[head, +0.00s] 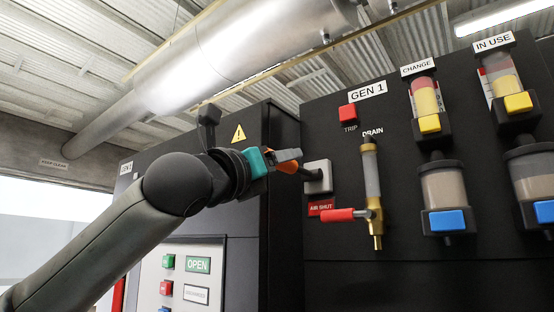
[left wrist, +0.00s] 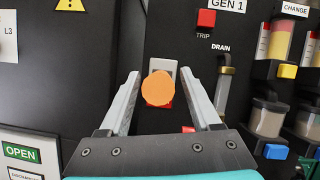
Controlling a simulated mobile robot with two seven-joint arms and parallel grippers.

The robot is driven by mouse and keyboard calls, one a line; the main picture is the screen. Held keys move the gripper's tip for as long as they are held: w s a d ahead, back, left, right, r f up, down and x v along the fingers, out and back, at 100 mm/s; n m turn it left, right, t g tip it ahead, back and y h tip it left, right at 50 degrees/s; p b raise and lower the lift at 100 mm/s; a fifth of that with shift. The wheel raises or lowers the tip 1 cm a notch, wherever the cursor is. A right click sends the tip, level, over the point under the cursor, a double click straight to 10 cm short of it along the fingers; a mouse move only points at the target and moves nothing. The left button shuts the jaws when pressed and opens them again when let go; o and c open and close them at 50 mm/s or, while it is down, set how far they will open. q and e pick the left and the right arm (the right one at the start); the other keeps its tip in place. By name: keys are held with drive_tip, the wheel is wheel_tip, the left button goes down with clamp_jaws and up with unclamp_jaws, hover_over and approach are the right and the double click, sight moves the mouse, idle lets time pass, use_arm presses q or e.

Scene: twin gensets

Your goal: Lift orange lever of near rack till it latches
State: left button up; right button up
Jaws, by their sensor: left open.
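An orange lever (left wrist: 158,88) shows end-on as a round knob in the left wrist view, in front of a grey mounting box. In the head view the orange lever (head: 288,167) sticks out to the left of the grey box (head: 318,177), partly hidden by my gripper. My left gripper (head: 294,156) is open, and its fingers (left wrist: 165,92) stand either side of the knob in the left wrist view. I cannot tell whether they touch it. A red "AIR SHUT" label (head: 321,207) is below the box. My right gripper is not in view.
A drain valve with a red handle (head: 343,215) sticks out just below and right of the box. A red TRIP button (head: 347,112) is above. Sight bowls (head: 444,190) line the right. A panel with an OPEN sign (head: 198,265) is at lower left.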

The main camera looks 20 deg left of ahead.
use_arm(q)
drive_tip(key=shift+c, duration=0.2)
clamp_jaws()
idle(1.1)
